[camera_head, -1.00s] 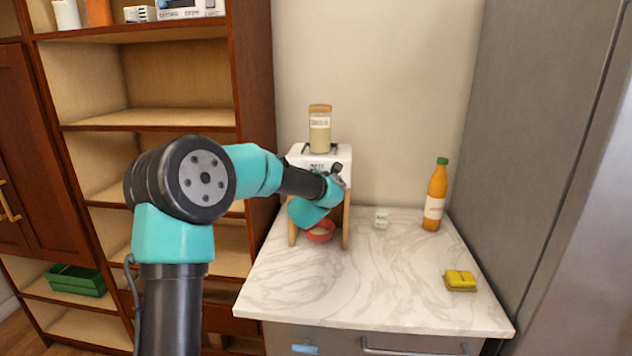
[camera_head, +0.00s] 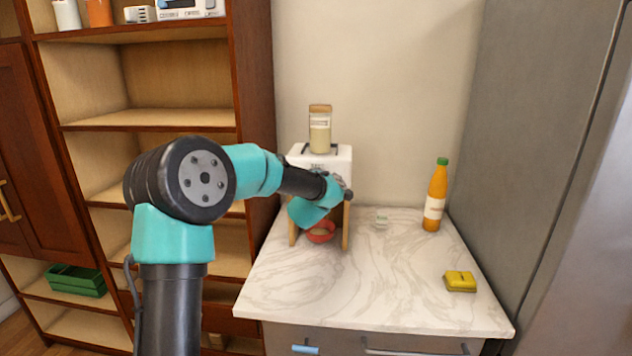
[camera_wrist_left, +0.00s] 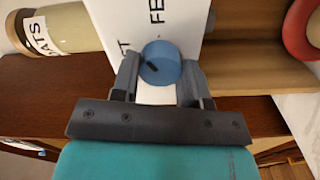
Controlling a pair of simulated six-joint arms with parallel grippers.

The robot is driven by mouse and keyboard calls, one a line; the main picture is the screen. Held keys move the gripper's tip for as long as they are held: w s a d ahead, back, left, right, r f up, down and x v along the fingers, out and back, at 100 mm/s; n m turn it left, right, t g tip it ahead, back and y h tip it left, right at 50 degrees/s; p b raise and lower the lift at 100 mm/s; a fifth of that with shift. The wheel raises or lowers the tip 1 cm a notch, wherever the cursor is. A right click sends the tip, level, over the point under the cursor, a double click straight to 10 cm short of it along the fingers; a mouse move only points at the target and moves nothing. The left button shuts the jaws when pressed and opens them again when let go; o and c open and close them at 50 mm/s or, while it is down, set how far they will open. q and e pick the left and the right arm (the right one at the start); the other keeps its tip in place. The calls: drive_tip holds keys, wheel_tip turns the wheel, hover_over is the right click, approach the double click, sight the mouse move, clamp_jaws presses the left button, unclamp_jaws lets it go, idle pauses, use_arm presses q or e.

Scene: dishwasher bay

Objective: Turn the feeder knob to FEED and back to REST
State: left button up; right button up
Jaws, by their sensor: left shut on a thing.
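The feeder (camera_head: 342,158) is a white box on wooden legs on the counter, with a jar of oats (camera_head: 320,132) on top and a red bowl (camera_head: 320,234) beneath. In the left wrist view the blue round knob (camera_wrist_left: 165,58) sits on the white front panel (camera_wrist_left: 122,22). A dark mark lies on the knob's left part, towards a letter T; the letters FE show above it, both labels partly cut off. My left gripper (camera_wrist_left: 160,82) is shut on the knob, one finger on each side. In the head view my left gripper (camera_head: 343,188) hides the knob. My right gripper is not in view.

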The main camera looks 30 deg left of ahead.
use_arm(q)
drive_tip(key=m, duration=0.6)
idle(0.5)
drive_tip(key=o, duration=0.9)
drive_tip(key=shift+o, duration=0.2)
drive_tip(key=v, duration=1.7)
drive_tip(key=shift+s, duration=0.25)
